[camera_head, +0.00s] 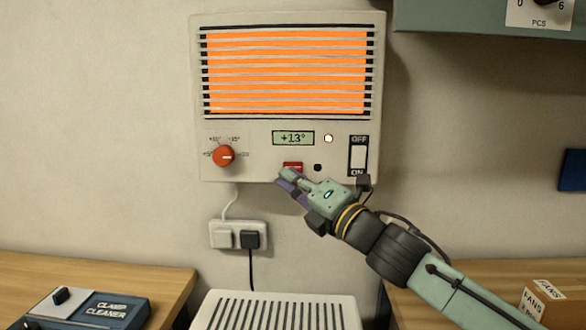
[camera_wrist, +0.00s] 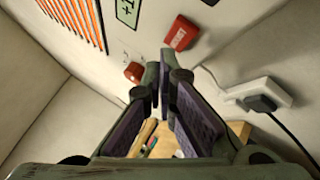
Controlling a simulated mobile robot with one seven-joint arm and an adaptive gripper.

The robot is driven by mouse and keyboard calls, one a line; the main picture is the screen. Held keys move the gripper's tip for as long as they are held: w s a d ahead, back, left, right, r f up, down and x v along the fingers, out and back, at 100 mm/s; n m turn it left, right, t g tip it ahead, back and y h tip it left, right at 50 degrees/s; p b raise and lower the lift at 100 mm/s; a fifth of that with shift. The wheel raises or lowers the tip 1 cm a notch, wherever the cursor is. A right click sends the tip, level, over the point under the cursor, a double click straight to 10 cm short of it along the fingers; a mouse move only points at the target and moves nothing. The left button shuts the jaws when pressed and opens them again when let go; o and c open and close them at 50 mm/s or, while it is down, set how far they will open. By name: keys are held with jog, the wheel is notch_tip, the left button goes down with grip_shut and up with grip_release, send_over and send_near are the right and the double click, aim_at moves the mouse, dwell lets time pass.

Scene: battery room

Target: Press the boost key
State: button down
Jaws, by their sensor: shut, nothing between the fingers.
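The boost key, a red block (camera_head: 292,166), sits low on the front of a cream wall heater (camera_head: 262,190), below the display (camera_head: 293,138) reading +13°. In the wrist view the red key (camera_wrist: 182,33) shows with pale lettering too blurred to read. My gripper (camera_head: 284,179) is shut and empty, its fingertips just below the key in the head view and covering its lower edge. In the wrist view the fingertips (camera_wrist: 163,72) appear apart from the key; I cannot tell the exact gap.
An orange-red dial (camera_head: 223,156) is left of the key. A pale lamp (camera_head: 328,139), a dark dot (camera_head: 318,168) and an OFF/ON rocker (camera_head: 358,157) are to its right. A socket with plugs (camera_head: 238,235) is below. Wooden counters flank a slatted white unit (camera_head: 275,312).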

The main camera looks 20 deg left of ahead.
jog(key=shift+w, duration=0.1)
dwell(0.7)
jog(key=shift+w+a, duration=0.15)
jog(key=shift+w, duration=0.2)
jog(key=shift+w+p, duration=0.3)
jog(key=shift+w, duration=0.05)
dwell(0.6)
jog(key=shift+s, duration=0.75)
jog(key=shift+s+d+b, duration=0.15)
jog(key=shift+s+d, duration=0.15)
jog(key=shift+s, duration=0.5)
jog(key=shift+s+d+b, duration=0.2)
jog(key=shift+s+d, duration=0.05)
jog(key=shift+s, duration=0.6)
jog(key=shift+s+d+b, duration=0.15)
jog(key=shift+s+d, duration=0.15)
jog(key=shift+s, duration=0.5)
